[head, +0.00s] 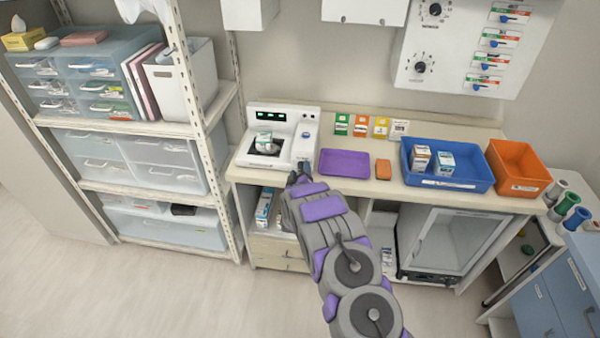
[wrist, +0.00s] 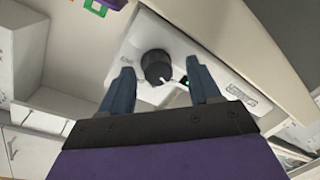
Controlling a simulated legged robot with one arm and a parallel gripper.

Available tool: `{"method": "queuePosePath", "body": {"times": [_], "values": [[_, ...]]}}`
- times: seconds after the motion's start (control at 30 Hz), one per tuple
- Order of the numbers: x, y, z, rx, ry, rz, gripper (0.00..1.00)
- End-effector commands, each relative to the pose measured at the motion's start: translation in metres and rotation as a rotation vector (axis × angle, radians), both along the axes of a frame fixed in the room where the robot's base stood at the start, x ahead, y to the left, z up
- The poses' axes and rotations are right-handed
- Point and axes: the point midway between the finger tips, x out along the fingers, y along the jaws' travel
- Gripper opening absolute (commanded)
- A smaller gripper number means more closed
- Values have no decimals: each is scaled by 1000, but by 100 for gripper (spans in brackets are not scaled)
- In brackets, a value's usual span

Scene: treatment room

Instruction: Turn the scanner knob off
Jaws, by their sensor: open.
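The scanner (head: 282,125) is a white machine with a green-lit display, at the left end of the counter. A small box (head: 264,139) sits on its dark plate. The scanner knob (wrist: 155,64) is round and black with a white pointer, seen close up in the wrist view. The pointer is turned toward a small green light (wrist: 184,80). My gripper (wrist: 160,70) is open, with one blue-grey finger on each side of the knob; I cannot tell if either touches it. In the head view my gripper (head: 299,170) is at the scanner's front right, and the knob is hidden.
A purple tray (head: 344,163), a blue bin (head: 447,181) with boxes and an orange bin (head: 518,168) stand to the right on the counter (head: 400,197). A shelf rack (head: 205,130) stands close on the left. The floor (head: 150,295) in front is clear.

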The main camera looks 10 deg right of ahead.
Motion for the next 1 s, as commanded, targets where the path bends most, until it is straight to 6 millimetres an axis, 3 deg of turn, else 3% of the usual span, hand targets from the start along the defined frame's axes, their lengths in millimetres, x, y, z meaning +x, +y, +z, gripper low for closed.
{"method": "queuePosePath", "body": {"times": [0.37,1.0], "values": [[-13,3,1,1,5,-1,62],[-108,26,9,-2,5,1,62]]}}
